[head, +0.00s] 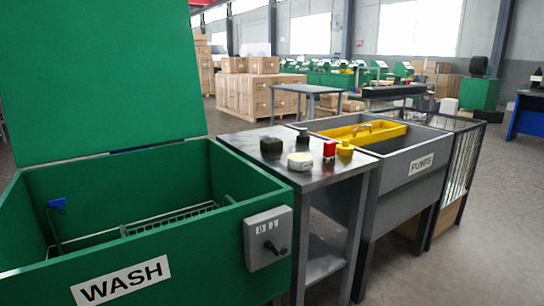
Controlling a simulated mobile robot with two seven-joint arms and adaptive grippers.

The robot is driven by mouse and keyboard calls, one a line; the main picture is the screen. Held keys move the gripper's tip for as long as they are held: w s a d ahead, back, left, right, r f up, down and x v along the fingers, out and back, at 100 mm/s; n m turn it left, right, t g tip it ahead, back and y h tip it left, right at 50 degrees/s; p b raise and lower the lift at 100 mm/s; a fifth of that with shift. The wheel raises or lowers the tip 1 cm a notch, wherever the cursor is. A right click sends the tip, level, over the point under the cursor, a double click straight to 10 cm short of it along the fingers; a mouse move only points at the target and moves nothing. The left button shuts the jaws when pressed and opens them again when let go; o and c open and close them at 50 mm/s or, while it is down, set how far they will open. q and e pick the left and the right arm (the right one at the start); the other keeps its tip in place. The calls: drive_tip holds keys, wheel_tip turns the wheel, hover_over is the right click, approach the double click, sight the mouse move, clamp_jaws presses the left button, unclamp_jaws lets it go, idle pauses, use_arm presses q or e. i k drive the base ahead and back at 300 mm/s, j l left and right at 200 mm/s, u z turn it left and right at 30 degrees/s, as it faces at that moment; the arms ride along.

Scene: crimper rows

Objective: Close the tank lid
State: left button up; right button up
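The green wash tank (200,255) stands at the lower left, with a white WASH label on its front. Its green lid (100,75) stands raised and open along the back edge, leaning slightly back. Inside the tank are a wire basket (170,222) and a blue-handled item (57,205) at the left. A grey switch box (268,238) with a black handle is fixed at the tank's front right corner. Neither of my grippers shows in the head view.
A metal table (335,175) right of the tank holds black, white, red and yellow small parts. Wooden crates (260,97) stand behind. Open floor (490,240) lies at right.

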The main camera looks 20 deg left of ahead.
sight(79, 78)
drive_tip(key=k+j, duration=0.15)
drive_tip(key=j, duration=0.2)
drive_tip(key=k+j, duration=0.15)
drive_tip(key=j, duration=0.2)
drive_tip(key=k+j+z, duration=0.1)
drive_tip(key=j, duration=0.25)
drive_tip(key=k+j, duration=0.2)
drive_tip(key=j, duration=0.15)
drive_tip(key=k+j+z, duration=0.1)
drive_tip(key=j, duration=0.25)
drive_tip(key=k+j+z, duration=0.1)
drive_tip(key=j, duration=0.25)
drive_tip(key=k+j+z, duration=0.1)
drive_tip(key=k+j, duration=0.15)
drive_tip(key=j+z, duration=0.15)
drive_tip(key=j, duration=0.45)
drive_tip(key=k+j+z, duration=0.2)
drive_tip(key=j, duration=0.35)
drive_tip(key=i+j+z, duration=0.2)
drive_tip(key=j, duration=0.7)
drive_tip(key=j+z, duration=0.2)
drive_tip(key=j, duration=0.65)
drive_tip(key=j+z, duration=0.2)
drive_tip(key=j, duration=0.75)
drive_tip(key=j+z, duration=0.2)
drive_tip(key=j, duration=0.7)
drive_tip(key=k+j+z, duration=0.15)
drive_tip(key=j, duration=0.75)
